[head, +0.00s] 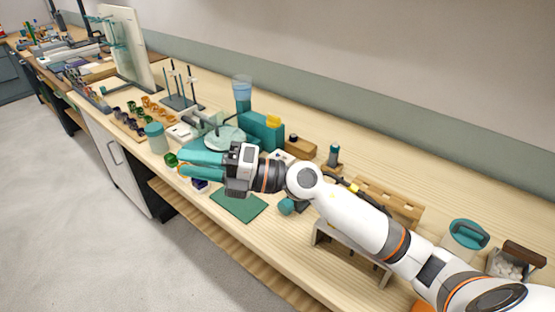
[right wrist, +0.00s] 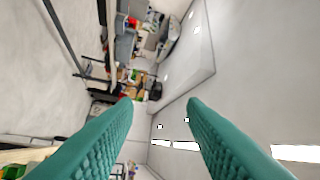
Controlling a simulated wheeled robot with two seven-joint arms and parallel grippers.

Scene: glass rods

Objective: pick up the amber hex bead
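My right gripper (head: 182,161) reaches left over the bench's front part, its two teal fingers spread apart. The right wrist view shows the same fingers (right wrist: 160,102) open with nothing held between them. A small amber ring-like piece (head: 183,170) shows at the tip of the nearer finger, partly hidden; I cannot tell if it is a hex bead or if it touches the finger. A green bead (head: 171,159) lies just beyond the fingertips. Several amber beads (head: 152,104) sit in rows on a wooden tray farther left. My left gripper is not in view.
A teal-lidded jar (head: 156,138) stands just behind the fingertips. A round pale teal dish (head: 225,137) and a teal block (head: 261,131) are behind the gripper. A dark blue item (head: 200,184) and a green mat (head: 239,202) lie in front, near the bench edge.

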